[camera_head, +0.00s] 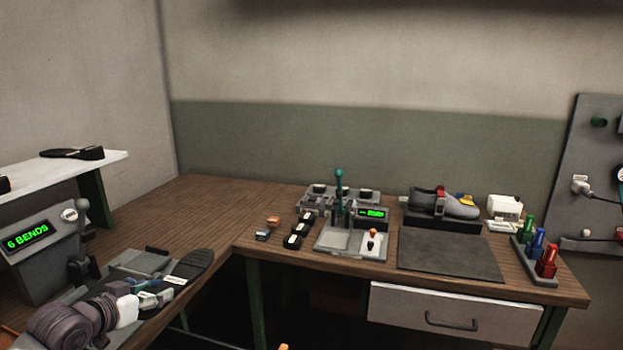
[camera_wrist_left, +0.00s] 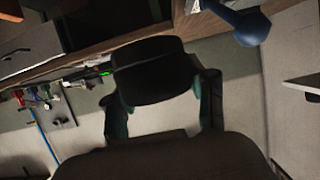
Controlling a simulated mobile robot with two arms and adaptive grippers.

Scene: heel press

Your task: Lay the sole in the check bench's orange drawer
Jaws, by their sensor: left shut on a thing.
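The dark sole (camera_head: 192,268) shows at the lower left of the head view, over the left bench's edge. My left gripper (camera_head: 158,290) is shut on it, and its far end sticks out beyond the fingers. In the left wrist view the black sole (camera_wrist_left: 150,70) lies between the two teal-padded fingers of my left gripper (camera_wrist_left: 158,97). I cannot make out an orange drawer in either view. A small orange bit at the head view's bottom edge is too cut off to name. My right gripper is not in view.
A grey machine reading "6 BENDS" (camera_head: 30,237) stands left. A white shelf (camera_head: 115,160) bears another dark sole (camera_head: 72,153). The wooden bench (camera_head: 205,205) carries a press (camera_head: 340,215), a clamped shoe (camera_head: 440,200) and a dark mat (camera_head: 450,253). A pale drawer (camera_head: 440,312) is shut.

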